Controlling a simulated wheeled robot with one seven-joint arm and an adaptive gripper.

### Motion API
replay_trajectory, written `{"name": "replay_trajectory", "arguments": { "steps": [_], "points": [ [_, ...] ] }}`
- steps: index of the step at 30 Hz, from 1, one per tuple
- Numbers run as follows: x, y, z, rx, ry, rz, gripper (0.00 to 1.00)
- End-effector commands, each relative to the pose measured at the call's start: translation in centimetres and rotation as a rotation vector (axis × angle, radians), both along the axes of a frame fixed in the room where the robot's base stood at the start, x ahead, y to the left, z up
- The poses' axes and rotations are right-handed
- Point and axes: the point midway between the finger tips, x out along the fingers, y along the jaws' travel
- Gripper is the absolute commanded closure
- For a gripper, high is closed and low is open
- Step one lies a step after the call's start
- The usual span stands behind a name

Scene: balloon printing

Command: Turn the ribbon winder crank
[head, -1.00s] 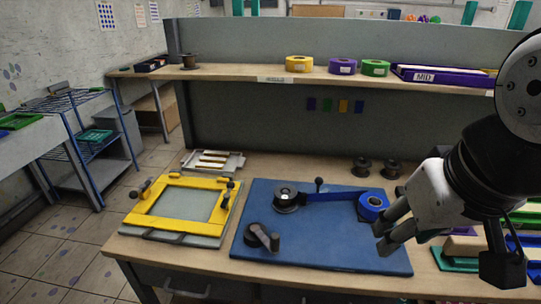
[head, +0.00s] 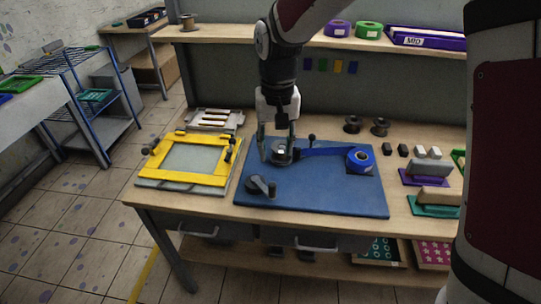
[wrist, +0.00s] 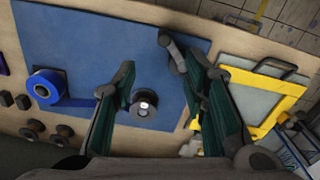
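The blue winder board (head: 335,190) lies on the bench. A dark grey crank (head: 258,187) with an upright handle stands near its left front edge; it also shows in the wrist view (wrist: 174,48), near the tip of the right-hand finger. A dark spool hub (head: 281,156) sits behind the crank, with blue ribbon (head: 325,151) running to a blue ribbon roll (head: 360,160). My gripper (head: 277,152) points down, open and empty, over the hub. In the wrist view the hub (wrist: 143,105) shows between the spread fingers; I cannot tell their height above it.
A small knobbed post (head: 311,140) stands right of the hub, close to my fingers. A yellow-framed screen (head: 190,160) lies left of the board, and a white rack (head: 214,121) behind it. Dark spools (head: 353,125) stand behind the board. A shelf (head: 230,34) runs above the back.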

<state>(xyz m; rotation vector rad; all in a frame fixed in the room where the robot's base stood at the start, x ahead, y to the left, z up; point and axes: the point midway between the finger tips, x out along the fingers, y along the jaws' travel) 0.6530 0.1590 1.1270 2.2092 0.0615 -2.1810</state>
Motion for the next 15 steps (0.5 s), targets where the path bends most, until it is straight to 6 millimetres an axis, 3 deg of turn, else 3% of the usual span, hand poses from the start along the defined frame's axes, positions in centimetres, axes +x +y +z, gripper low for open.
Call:
{"name": "replay_trajectory", "arguments": {
  "steps": [8,15],
  "points": [
    [0.2,0.8,-2.0,-0.004,0.016,0.000,0.60],
    [0.1,0.7,-6.1,-0.005,0.019,0.001,0.60]
  ]
}}
